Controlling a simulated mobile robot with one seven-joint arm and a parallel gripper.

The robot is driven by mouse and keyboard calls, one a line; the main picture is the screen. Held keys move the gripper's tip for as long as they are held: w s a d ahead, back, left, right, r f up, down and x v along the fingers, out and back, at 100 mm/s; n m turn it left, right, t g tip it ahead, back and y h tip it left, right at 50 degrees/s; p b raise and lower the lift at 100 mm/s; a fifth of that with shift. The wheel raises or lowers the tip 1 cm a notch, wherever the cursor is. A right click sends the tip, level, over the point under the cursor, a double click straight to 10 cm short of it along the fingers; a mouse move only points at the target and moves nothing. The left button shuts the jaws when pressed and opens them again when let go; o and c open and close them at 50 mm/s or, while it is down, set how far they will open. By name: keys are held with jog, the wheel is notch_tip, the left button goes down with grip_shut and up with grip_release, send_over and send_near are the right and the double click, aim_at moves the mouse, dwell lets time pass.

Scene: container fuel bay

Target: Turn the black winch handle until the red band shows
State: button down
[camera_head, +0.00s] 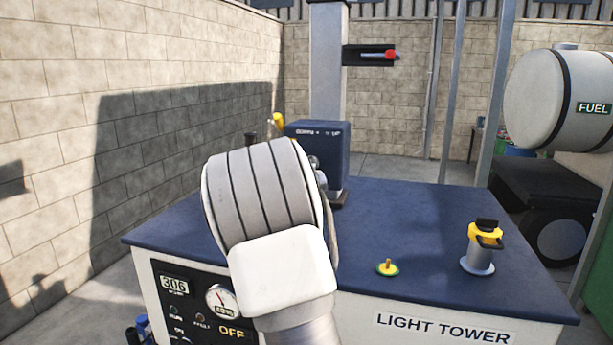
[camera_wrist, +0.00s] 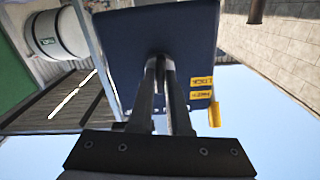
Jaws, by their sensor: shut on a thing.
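The blue winch box (camera_head: 318,150) stands at the mast's foot on the dark blue cabinet top; its face with yellow labels fills the middle of the wrist view (camera_wrist: 190,45). My gripper (camera_wrist: 161,62) is shut in front of this face. A dark part, which looks like the black winch handle (camera_wrist: 165,66), shows between the fingertips; the fingers cover most of it. In the head view my wrist hides the gripper and the handle.
A yellow lever (camera_head: 278,122) and a dark upright knob (camera_head: 250,140) stand left of the box. A yellow-and-black capped post (camera_head: 482,245) and a small yellow knob (camera_head: 387,267) stand on the right of the cabinet top (camera_head: 430,215). A fuel tank (camera_head: 560,100) is behind right.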

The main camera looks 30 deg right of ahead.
jog(key=shift+m+b, duration=2.25)
jog(key=shift+m, duration=1.95)
jog(key=c, duration=0.9)
grip_release()
jog(key=shift+s+a, duration=0.1)
jog(key=p+v, duration=0.2)
jog(key=v, duration=1.5)
jog(key=shift+a, duration=0.1)
